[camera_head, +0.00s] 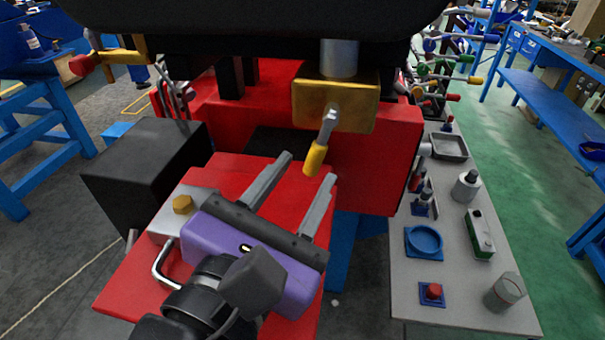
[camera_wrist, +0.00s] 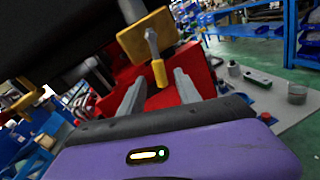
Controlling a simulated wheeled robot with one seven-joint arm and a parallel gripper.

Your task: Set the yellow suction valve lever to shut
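The yellow-sleeved lever (camera_head: 316,156) hangs from a brass valve block (camera_head: 352,102) on the red machine. Its grey stem slants down and slightly left in the head view. In the wrist view the lever (camera_wrist: 159,72) hangs below the brass block (camera_wrist: 148,37). My gripper (camera_head: 312,166) has two grey fingers spread wide apart, with nothing held between them. The lever's tip shows between the fingertips in both views, and I cannot tell how far apart in depth they are. In the wrist view my gripper (camera_wrist: 158,82) also shows open. No shut marking is readable.
A black tank (camera_head: 250,18) hangs over the valve. A black box (camera_head: 146,170) stands left of my gripper. Right of the red machine, a grey bench (camera_head: 455,265) holds a blue dish (camera_head: 424,241), a green-and-white box (camera_head: 479,233) and other small items. Several coloured levers (camera_head: 447,70) stick out behind.

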